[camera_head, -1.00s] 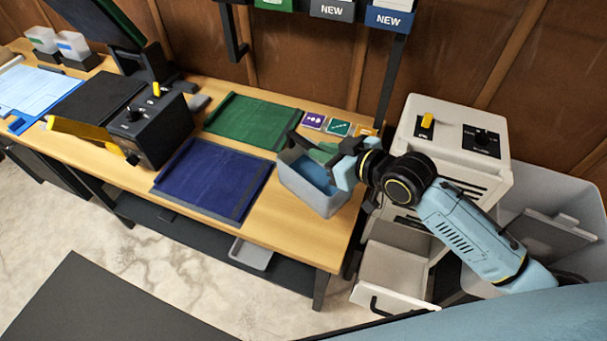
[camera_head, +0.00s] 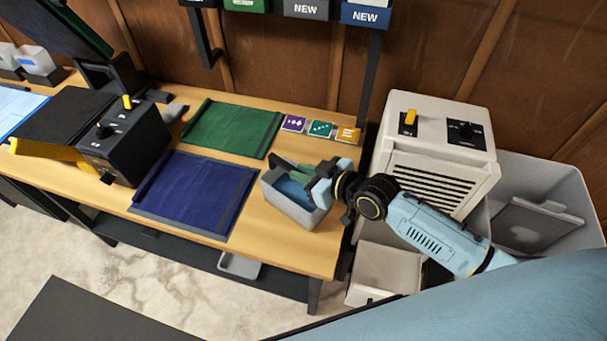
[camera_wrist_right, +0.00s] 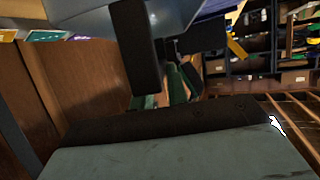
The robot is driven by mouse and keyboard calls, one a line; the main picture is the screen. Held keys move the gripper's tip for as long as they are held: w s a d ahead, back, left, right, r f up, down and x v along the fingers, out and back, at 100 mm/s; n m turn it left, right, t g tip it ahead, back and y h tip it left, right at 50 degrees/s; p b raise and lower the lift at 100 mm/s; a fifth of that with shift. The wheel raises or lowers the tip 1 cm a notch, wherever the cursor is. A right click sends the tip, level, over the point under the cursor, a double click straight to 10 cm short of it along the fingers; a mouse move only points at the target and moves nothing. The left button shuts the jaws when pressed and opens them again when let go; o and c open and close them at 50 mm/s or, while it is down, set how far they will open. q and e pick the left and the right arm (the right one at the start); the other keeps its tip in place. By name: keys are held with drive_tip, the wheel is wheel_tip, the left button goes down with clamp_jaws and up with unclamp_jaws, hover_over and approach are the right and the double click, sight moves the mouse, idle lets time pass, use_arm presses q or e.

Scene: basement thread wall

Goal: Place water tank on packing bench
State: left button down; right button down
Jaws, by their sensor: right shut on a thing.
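The water tank (camera_head: 290,206) is a grey open-topped bin with blue water inside. It is at the right end of the wooden packing bench (camera_head: 258,245), on or just above the top; I cannot tell whether it touches. My right gripper (camera_head: 312,184) is shut on the tank's right side. In the right wrist view, a dark finger (camera_wrist_right: 135,45) shows close up against a pale grey surface that looks like the tank. My left gripper is not in view.
A blue mat (camera_head: 195,192) and a green mat (camera_head: 232,128) lie left of and behind the tank. Small cards (camera_head: 320,129) lie at the back edge. A black box (camera_head: 128,140) stands further left. A beige dehumidifier-like machine (camera_head: 435,150) and a grey bin (camera_head: 560,185) stand right of the bench.

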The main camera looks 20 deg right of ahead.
drive_tip(key=shift+w+f, duration=0.1)
drive_tip(key=shift+f, duration=0.2)
drive_tip(key=c, duration=1.4)
unclamp_jaws()
drive_tip(key=shift+f, duration=0.1)
drive_tip(key=shift+o, duration=0.2)
drive_tip(key=v, duration=1.2)
drive_tip(key=shift+p, duration=0.35)
